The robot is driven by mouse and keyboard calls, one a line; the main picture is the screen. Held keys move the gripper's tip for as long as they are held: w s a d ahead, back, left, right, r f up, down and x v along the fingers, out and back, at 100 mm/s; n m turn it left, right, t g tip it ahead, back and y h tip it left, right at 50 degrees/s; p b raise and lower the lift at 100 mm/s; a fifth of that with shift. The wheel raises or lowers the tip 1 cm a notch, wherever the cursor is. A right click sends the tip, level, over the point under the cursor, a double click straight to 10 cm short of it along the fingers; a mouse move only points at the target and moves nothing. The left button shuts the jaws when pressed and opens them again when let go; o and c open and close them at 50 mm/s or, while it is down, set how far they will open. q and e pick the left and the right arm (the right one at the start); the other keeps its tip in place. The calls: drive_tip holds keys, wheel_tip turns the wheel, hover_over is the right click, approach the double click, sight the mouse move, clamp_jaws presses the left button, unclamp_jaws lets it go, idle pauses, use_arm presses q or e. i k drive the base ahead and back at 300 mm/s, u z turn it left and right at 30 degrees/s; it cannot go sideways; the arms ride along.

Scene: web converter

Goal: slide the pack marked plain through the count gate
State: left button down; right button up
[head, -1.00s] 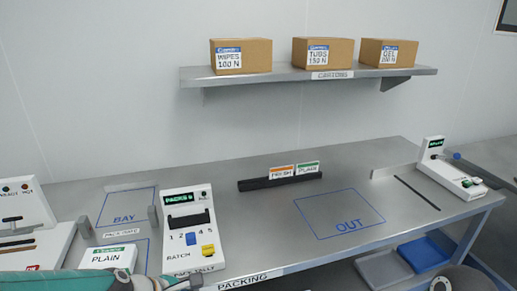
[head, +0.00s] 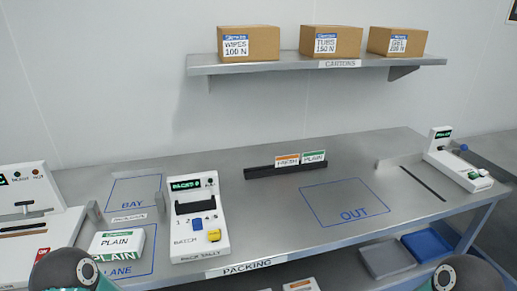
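The pack marked plain (head: 117,243) is a white pack with a green band. It lies in the outlined lane (head: 146,262) at the front left of the bench. The count gate (head: 160,203) stands just behind it, with short grey posts either side of a pack gate label (head: 128,217). The outlined bay (head: 135,190) beyond the gate is empty. A white pack tally unit (head: 198,240) with a green-lit display stands right of the lane; its digit is too small to read. Only dark rounded parts of my arms show at the bottom edge; neither gripper shows.
A white machine (head: 35,230) stands left of the lane. A black holder (head: 284,171) carries fresh and plain cards. The out square (head: 345,203) is empty. Another white unit (head: 455,165) is at right. Cartons sit on the wall shelf (head: 315,65).

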sight(117, 245)
drive_tip(key=z, duration=0.95)
drive_tip(key=k, duration=1.05)
drive_tip(key=u, duration=1)
drive_tip(key=i, duration=1)
drive_tip(key=u, duration=0.05)
